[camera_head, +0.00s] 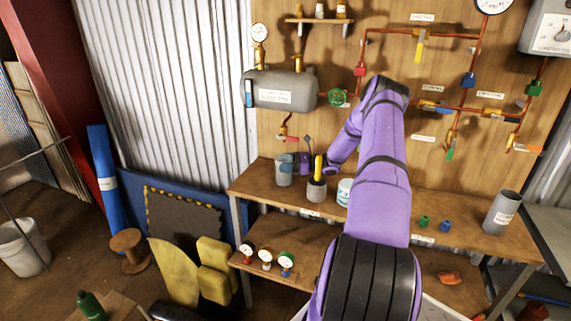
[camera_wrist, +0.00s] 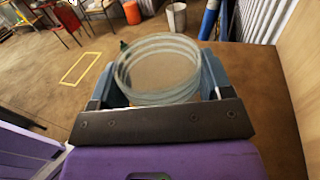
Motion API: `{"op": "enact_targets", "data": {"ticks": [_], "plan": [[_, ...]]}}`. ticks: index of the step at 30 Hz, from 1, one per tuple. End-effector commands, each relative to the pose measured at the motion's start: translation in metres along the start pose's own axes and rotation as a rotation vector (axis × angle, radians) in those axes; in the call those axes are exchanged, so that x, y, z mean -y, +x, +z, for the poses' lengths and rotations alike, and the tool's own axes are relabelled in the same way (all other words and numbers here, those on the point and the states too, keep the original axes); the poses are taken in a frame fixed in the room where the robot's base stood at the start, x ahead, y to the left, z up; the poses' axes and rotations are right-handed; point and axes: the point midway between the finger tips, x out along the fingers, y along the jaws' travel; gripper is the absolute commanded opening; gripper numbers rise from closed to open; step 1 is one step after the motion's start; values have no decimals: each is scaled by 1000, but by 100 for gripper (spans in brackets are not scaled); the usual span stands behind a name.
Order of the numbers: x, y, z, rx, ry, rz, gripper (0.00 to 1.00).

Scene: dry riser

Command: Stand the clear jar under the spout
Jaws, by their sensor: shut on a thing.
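The clear jar (camera_head: 284,172) is at the left end of the wooden bench, below the spout (camera_head: 284,131) of the grey tank. It looks upright; I cannot tell whether its base touches the bench. My gripper (camera_head: 292,162) is shut on the jar from the right. In the wrist view the jar (camera_wrist: 158,68) shows its round glass rim between the two fingers of my gripper (camera_wrist: 158,85). My arm crosses the middle of the head view and hides part of the bench.
A grey pot with a yellow-handled tool (camera_head: 317,190) and a white labelled tub (camera_head: 344,192) stand right of the jar. The grey tank (camera_head: 280,91) hangs on the wooden wall. Green and blue small parts (camera_head: 423,221) and a grey cylinder (camera_head: 503,212) stand farther right.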

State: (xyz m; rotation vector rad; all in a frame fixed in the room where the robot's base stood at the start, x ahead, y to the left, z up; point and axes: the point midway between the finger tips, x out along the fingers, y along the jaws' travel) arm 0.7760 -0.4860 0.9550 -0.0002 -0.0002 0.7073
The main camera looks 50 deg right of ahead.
Motion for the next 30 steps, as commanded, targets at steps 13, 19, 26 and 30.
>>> {"op": "enact_targets", "data": {"ticks": [13, 19, 26, 30], "plan": [[0, 0, -2, 0, 0, 0, 98], [0, -12, 1, -2, 0, -2, 98], [0, -56, 1, -1, 0, -2, 98], [0, -83, 1, -1, -1, -2, 98]]}}
